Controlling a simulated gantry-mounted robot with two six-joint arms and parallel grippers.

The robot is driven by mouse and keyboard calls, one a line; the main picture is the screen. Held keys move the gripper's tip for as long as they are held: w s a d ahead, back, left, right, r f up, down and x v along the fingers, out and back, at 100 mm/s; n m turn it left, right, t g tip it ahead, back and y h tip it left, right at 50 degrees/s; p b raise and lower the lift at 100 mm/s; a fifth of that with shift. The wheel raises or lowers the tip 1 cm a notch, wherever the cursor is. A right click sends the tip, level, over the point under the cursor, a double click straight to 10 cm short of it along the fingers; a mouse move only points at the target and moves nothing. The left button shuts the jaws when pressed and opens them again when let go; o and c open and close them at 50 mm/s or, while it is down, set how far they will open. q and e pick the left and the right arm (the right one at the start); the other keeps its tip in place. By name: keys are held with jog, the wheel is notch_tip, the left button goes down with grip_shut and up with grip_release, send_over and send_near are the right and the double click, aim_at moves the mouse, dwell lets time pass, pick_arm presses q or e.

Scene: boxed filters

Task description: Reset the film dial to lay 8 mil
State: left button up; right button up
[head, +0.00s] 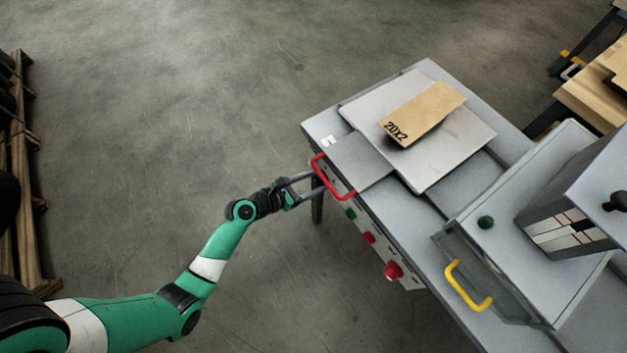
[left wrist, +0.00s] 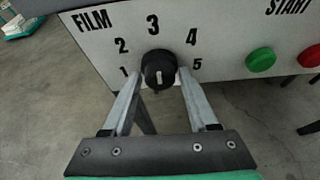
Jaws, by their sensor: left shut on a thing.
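The film dial (left wrist: 158,69) is a black round knob on the light panel, under the word FILM, with the numbers 1 to 5 printed in an arc around it. Its white mark stands about upright, in line with the 3. My left gripper (left wrist: 157,80) is shut on the dial, one finger on each side of the knob. In the head view my left gripper (head: 303,184) reaches the machine's front face beside the red handle; the dial cannot be made out there. My right gripper is not in view.
A green button (left wrist: 261,59) and a red button (left wrist: 309,56) sit right of the dial, under START. The red handle (head: 328,180) juts out close to my gripper. A box marked 20X2 (head: 428,110) lies on a plate (head: 463,150) atop the machine. Open floor lies left.

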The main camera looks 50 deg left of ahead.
pick_arm(q)
jog(key=shift+d+r+m+y+p, duration=0.15)
jog(key=shift+m+y+p, duration=0.25)
jog(key=shift+m+p, duration=0.35)
jog(key=shift+m+y+p, duration=0.6)
jog(key=shift+m, duration=0.25)
jog(key=shift+f+m+t+y, duration=0.2)
jog(key=shift+m+t+y, duration=0.35)
jog(key=shift+m, duration=0.35)
jog(key=shift+m+t+y, duration=0.35)
jog(key=shift+m+y, duration=0.2)
jog(key=shift+m, duration=0.55)
jog(key=m+b, duration=0.1)
jog(key=m, duration=0.1)
jog(key=m+t+y+b, duration=0.1)
jog(key=b, duration=0.1)
jog(key=shift+d+f+m+y, duration=0.1)
jog(key=shift+f+m+y, duration=0.2)
jog(key=shift+f+m, duration=0.1)
jog(key=shift+r+m+t+b, duration=0.2)
jog(key=shift+m+t+b, duration=0.8)
jog(key=shift+m+b, duration=1.15)
